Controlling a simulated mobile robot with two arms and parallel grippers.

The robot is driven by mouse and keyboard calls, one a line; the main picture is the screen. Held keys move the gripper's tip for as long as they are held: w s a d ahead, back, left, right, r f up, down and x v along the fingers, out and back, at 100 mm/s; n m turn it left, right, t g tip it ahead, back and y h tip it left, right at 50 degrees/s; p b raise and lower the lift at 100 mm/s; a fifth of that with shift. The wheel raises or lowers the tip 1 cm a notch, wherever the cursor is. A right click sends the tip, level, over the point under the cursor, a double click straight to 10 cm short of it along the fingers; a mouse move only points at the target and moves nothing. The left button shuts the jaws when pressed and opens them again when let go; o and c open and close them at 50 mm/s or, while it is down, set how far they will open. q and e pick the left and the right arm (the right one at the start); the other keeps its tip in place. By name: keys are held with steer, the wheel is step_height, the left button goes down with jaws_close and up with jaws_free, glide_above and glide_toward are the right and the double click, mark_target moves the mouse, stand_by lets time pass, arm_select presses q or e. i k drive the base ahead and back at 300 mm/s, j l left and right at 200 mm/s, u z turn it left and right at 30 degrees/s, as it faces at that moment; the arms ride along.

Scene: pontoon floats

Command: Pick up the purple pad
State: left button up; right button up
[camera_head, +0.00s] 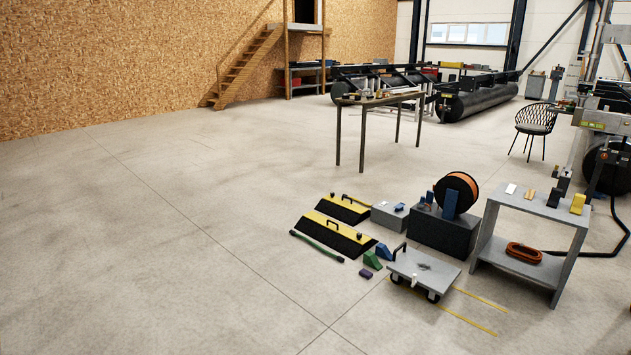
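A small purple pad (366,273) lies on the concrete floor in the head view, right of the middle and low in the picture. It sits just in front of a green wedge (372,260) and to the left of a low grey wheeled dolly (425,268). It appears to lie flat with its top uncovered. Neither of my grippers shows in the head view.
Yellow-and-black ramps (337,232), a dark green bar (316,246), a blue wedge (383,251) and a cable reel (456,192) on a dark block stand near the pad. A grey table (535,205) is to the right. The floor left and in front is clear.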

mark_target(365, 273)
steer(key=i, duration=3.3)
steer(key=l+z, duration=0.05)
steer(key=l, duration=0.1)
